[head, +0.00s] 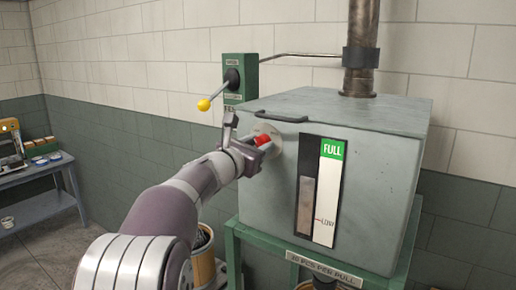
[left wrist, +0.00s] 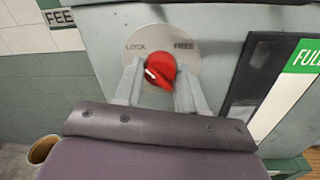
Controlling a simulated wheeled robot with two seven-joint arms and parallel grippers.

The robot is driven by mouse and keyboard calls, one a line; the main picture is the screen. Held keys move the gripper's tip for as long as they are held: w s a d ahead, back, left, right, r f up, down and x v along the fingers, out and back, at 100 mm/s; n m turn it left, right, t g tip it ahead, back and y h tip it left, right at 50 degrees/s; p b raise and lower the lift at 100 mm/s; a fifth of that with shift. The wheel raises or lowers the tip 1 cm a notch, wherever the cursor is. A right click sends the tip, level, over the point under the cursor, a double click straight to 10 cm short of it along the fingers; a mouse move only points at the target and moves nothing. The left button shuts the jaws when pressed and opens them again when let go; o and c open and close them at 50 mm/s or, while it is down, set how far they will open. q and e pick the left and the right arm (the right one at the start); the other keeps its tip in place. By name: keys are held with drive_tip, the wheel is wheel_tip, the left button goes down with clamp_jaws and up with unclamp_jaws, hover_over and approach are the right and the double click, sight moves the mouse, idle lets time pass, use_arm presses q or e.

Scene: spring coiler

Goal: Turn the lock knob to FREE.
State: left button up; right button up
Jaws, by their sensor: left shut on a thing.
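The red lock knob (left wrist: 163,67) sits on a round pale plate (left wrist: 187,62) on the front of the grey metal box. The plate reads LOCK at upper left and FREE at upper right. The knob's white mark lies on its left side, toward the LOCK side. My left gripper (left wrist: 157,84) has one finger on each side of the knob and is shut on it. In the head view, the left gripper (head: 258,148) partly hides the knob (head: 264,140). My right gripper is not in view.
The grey box (head: 350,115) carries a level gauge (head: 320,190) marked FULL and LOW, right of the knob. A yellow-tipped lever (head: 204,104) sticks out from a green panel (head: 240,72) at upper left. A blue-grey bench (head: 45,172) stands far left.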

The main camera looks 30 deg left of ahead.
use_arm(q)
drive_tip(key=shift+a+f+m+t+h+b, duration=0.1)
drive_tip(key=shift+m+h+b, duration=0.1)
drive_tip(key=shift+m+b, duration=2.75)
drive_tip(key=shift+f+m+t+h+b, duration=0.1)
drive_tip(key=shift+f+m+h+b, duration=0.1)
drive_tip(key=shift+m+b, duration=2.75)
drive_tip(key=shift+a+f+m+t+h+b, duration=0.1)
drive_tip(key=shift+m+h+b, duration=0.1)
drive_tip(key=shift+m+b, duration=2.75)
drive_tip(key=shift+r+m, duration=0.1)
drive_tip(key=shift+m, duration=0.35)
drive_tip(key=o, duration=0.8)
drive_tip(key=shift+o, duration=1.2)
drive_tip(key=shift+s+r, duration=0.1)
drive_tip(key=shift+r, duration=0.05)
